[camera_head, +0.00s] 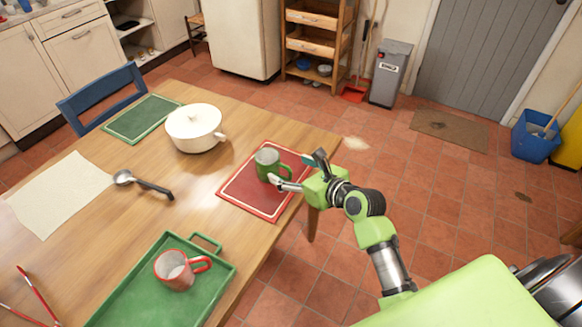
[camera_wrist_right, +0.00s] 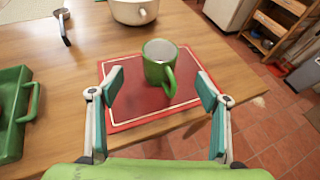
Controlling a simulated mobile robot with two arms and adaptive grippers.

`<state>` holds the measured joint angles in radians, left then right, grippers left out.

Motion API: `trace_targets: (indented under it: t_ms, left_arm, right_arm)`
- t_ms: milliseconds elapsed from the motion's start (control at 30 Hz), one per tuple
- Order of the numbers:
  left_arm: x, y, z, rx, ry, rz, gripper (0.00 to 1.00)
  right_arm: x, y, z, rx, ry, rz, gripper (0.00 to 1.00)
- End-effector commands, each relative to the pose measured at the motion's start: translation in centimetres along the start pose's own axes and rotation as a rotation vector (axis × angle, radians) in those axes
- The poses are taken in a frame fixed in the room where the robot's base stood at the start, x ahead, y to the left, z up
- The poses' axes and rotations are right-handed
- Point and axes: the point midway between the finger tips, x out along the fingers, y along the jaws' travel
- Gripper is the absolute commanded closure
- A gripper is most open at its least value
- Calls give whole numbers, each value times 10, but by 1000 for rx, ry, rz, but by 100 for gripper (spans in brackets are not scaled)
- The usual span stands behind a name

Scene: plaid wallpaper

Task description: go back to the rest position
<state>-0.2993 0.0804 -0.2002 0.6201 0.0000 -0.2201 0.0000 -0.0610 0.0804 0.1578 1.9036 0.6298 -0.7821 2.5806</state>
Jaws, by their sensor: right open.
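My right gripper (camera_head: 298,172) is at the right edge of the table, just beside a green mug (camera_head: 267,163). In the right wrist view the gripper (camera_wrist_right: 160,95) is open, with its two fingers apart and the green mug (camera_wrist_right: 158,66) standing upright between and beyond them. The mug's handle points towards the gripper. The mug stands on a red placemat (camera_head: 243,196) with a pale border line. My left gripper is not in view.
A green tray (camera_head: 130,300) with a red mug (camera_head: 177,270) lies at the front of the wooden table. A white pot (camera_head: 194,128), a ladle (camera_head: 143,183), a green placemat (camera_head: 142,119) and a pale cloth mat (camera_head: 60,193) are further left.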

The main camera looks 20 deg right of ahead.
Motion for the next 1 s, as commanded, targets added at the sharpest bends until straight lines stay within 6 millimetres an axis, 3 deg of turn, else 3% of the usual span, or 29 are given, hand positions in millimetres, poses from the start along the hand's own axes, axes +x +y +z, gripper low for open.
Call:
trace_targets:
  t_ms: [233,367,667,1000]
  left_arm:
    - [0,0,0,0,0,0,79]
    - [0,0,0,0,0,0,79]
    - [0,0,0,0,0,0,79]
    - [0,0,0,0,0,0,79]
  right_arm:
    - [0,1,-1,-9,3,1,31]
    - [-6,10,-12,-134,39,16,31]
    - [-51,56,-79,-949,234,185,31]
    - [-129,93,-147,-1897,347,577,31]
